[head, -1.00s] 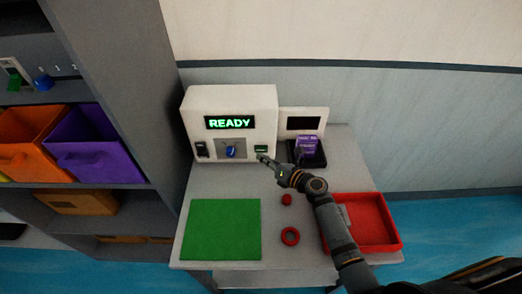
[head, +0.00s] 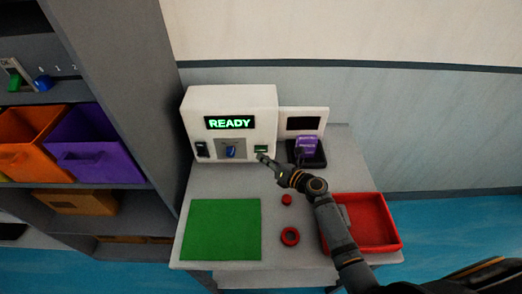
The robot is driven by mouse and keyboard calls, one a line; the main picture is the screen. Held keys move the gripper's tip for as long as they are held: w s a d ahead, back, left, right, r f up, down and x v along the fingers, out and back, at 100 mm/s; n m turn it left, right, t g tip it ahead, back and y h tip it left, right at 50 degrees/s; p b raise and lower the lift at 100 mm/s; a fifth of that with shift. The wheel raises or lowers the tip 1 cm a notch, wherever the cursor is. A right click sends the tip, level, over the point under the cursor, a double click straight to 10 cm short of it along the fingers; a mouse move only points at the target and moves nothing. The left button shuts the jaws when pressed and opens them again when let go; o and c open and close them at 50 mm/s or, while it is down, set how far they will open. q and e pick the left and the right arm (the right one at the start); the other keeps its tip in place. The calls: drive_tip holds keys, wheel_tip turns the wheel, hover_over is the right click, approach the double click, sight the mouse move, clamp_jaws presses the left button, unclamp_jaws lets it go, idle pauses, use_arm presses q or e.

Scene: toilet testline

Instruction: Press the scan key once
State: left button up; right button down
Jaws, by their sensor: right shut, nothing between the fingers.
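A white test machine (head: 210,100) stands at the back of the grey table, with its display (head: 230,123) reading READY in green. The scan key, seemingly the small green-lit key (head: 261,149), is at the lower right of its front. A blue knob (head: 230,152) and a black switch (head: 202,149) are to its left. My right gripper (head: 262,157) is shut and empty, with its tips just below the green key; I cannot tell whether they touch it. My left gripper is not in view.
A purple item (head: 306,146) sits on a black pad beside a small dark screen (head: 304,123). A green mat (head: 220,230), a red ring (head: 290,236), a small red part (head: 286,200) and a red tray (head: 385,222) are on the table. Shelves with bins (head: 95,145) stand left.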

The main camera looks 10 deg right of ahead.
drive_tip(key=shift+w, duration=0.1)
drive_tip(key=shift+w, duration=0.3)
drive_tip(key=shift+w+d, duration=0.15)
drive_tip(key=shift+w, duration=0.2)
idle(0.5)
drive_tip(key=shift+s+r, duration=0.1)
drive_tip(key=shift+s, duration=0.05)
drive_tip(key=shift+s+p, duration=0.5)
drive_tip(key=shift+s, duration=0.15)
drive_tip(key=shift+s+a+p, duration=0.3)
drive_tip(key=shift+s+p, duration=0.05)
drive_tip(key=shift+s, duration=0.1)
drive_tip(key=shift+s+a+p, duration=0.2)
drive_tip(key=shift+s+p, duration=0.15)
drive_tip(key=shift+s, duration=0.65)
drive_tip(key=shift+s+a+p, duration=0.15)
drive_tip(key=shift+s+p, duration=0.15)
drive_tip(key=shift+s, duration=0.65)
